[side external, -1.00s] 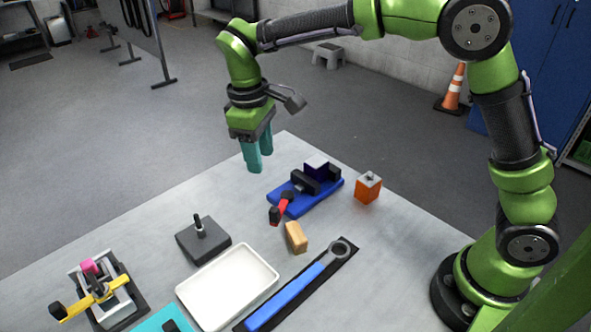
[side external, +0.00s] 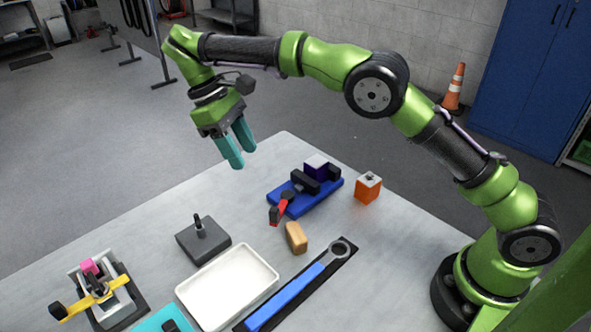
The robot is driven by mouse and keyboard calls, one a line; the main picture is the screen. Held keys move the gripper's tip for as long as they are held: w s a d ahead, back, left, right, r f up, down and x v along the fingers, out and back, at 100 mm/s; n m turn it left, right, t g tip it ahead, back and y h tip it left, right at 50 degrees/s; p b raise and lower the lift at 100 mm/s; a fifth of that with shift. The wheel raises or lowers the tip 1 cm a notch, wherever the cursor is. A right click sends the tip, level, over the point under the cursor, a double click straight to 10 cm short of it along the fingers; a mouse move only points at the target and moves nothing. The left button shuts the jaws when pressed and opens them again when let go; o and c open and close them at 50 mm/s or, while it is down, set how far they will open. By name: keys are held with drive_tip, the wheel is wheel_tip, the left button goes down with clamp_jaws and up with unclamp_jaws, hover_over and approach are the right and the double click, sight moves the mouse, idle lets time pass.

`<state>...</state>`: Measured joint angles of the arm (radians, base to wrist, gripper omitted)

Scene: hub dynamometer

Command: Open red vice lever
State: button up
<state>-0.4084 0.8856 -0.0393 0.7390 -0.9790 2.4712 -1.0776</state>
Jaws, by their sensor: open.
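The red vice lever (side external: 283,204), with a dark end, sticks out toward the near side of the blue-based vice (side external: 307,197). My gripper (side external: 242,158) has two teal fingers, tilted, open and empty. It hangs above the table's far left edge, up and left of the vice, touching nothing.
An orange block (side external: 368,188) stands right of the vice and a wooden block (side external: 296,238) in front of it. A grey block with a post (side external: 203,240), a white tray (side external: 228,284), a blue wrench (side external: 290,295) and a yellow-handled fixture (side external: 98,290) lie nearer. The far left tabletop is clear.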

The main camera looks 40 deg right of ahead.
sight(272, 209)
drive_tip(key=x, duration=1.5)
drive_tip(key=shift+a+f, duration=0.1)
drive_tip(key=shift+a, duration=0.05)
clamp_jaws()
